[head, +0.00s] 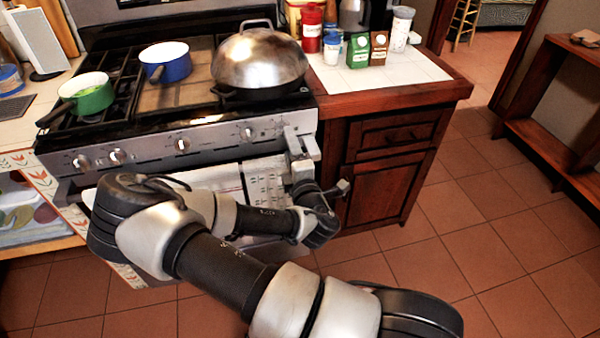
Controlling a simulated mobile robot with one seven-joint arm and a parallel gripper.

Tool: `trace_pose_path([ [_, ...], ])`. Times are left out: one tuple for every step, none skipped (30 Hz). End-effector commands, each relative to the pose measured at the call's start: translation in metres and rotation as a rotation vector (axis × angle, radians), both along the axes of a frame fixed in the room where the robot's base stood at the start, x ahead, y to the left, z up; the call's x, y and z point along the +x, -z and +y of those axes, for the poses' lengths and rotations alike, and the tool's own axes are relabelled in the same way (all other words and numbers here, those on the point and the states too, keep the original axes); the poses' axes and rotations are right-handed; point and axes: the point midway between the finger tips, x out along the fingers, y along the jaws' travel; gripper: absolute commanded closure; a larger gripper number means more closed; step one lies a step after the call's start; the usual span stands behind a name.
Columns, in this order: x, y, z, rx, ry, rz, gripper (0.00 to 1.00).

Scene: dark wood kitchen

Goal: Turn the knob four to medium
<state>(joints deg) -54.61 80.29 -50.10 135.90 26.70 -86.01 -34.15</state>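The stove's front panel (215,141) carries a row of round silver knobs. From the left they are the first knob (80,162), the second knob (118,156), the third knob (183,145) and the fourth knob (247,133). No label shows which is knob four, and their settings are too small to read. My gripper (300,138) is at the right end of the panel, to the right of the fourth knob and apart from it. Its two pale fingers appear separated, with nothing visible between them. The panel part behind the gripper is hidden.
A domed metal lid (259,58), a blue pot (166,62) and a green pan (87,94) are on the stovetop. A towel (265,182) hangs on the oven front behind my arm. A wooden cabinet (385,165) stands right of the stove. The tiled floor (470,235) is clear.

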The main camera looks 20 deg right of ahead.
Motion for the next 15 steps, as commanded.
trace_pose_path([
  [-0.013, -0.001, 0.000, -0.003, 0.000, 0.004, 0.45],
  [-0.021, 0.000, -0.001, -0.002, 0.002, 0.005, 0.45],
  [-0.031, 0.000, -0.001, -0.003, 0.002, 0.005, 0.45],
  [-0.039, 0.000, 0.000, -0.004, 0.001, 0.004, 0.45],
  [-0.046, 0.000, -0.001, -0.005, 0.002, 0.005, 0.45],
  [-0.056, 0.001, -0.001, -0.004, 0.001, 0.005, 0.45],
  [-0.064, 0.001, 0.000, -0.003, 0.001, 0.005, 0.45],
  [-0.071, 0.000, 0.000, -0.004, 0.001, 0.005, 0.45],
  [-0.078, -0.007, 0.000, -0.003, -0.001, 0.006, 0.45],
  [-0.083, -0.008, 0.000, -0.004, -0.001, 0.007, 0.45],
  [-0.088, -0.008, 0.000, -0.004, -0.001, 0.006, 0.45],
  [-0.095, -0.007, -0.001, -0.005, 0.000, 0.006, 0.45],
  [-0.100, -0.007, -0.001, -0.005, 0.000, 0.006, 0.45],
  [-0.104, -0.006, -0.001, -0.004, 0.001, 0.006, 0.45],
  [-0.110, -0.005, 0.000, -0.003, -0.001, 0.005, 0.45],
])
